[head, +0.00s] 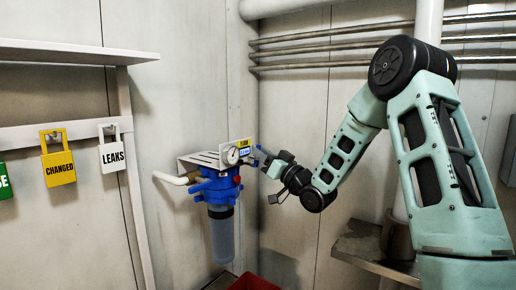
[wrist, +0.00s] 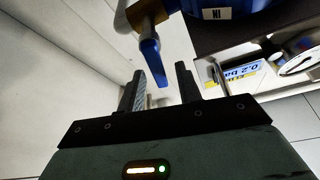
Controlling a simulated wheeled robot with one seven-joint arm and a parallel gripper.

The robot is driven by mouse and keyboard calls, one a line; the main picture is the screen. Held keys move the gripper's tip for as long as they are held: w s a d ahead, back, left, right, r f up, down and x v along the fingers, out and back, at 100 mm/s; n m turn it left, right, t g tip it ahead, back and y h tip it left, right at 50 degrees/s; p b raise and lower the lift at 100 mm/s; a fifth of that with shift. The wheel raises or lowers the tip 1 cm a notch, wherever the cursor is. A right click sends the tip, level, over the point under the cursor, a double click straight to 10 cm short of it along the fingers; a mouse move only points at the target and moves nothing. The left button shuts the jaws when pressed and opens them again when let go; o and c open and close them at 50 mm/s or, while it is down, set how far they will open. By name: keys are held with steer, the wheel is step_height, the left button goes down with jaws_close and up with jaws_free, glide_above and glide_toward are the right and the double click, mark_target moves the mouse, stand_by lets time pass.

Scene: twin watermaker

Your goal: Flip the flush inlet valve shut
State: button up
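A blue valve lever (wrist: 151,60) on a brass body (wrist: 146,14) hangs down in the wrist view, beside the blue filter head (wrist: 200,5), which carries an IN label (wrist: 217,13). My gripper (wrist: 160,78) is open, and the lever's tip shows between its two fingers; I cannot tell whether they touch. In the head view, my gripper (head: 264,164) is close to the right side of the blue filter head (head: 217,184), by a blue lever (head: 265,151). Another blue lever (head: 200,187) shows on the left side.
A grey bowl (head: 222,236) hangs below. A white pipe (head: 170,179) runs left. A shelf (head: 70,52) and tagged padlocks (head: 58,166) are further left. A red bin (head: 254,282) stands low.

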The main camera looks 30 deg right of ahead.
steer(key=shift+w+a+r, duration=0.2)
steer(key=shift+w+r, duration=0.05)
steer(key=shift+w, duration=0.3)
jaws_close()
steer(key=b, duration=0.1)
steer(key=n+b, duration=0.1)
steer(key=n+y+b, duration=0.1)
steer(key=shift+s+a+f, duration=0.1)
steer(key=shift+a+f, duration=0.15)
steer(key=shift+f, duration=0.05)
steer(key=shift+s+a+r+n+g+y+b, duration=0.15)
steer(key=shift+n+y+b, duration=0.25)
steer(key=shift+n, duration=0.2)
steer(key=shift+w+a+r+n+g+y+b, duration=0.15)
steer(key=shift+n+y+b, duration=0.2)
steer(key=shift+n, duration=0.25)
steer(key=shift+s, duration=0.1)
jaws_free()
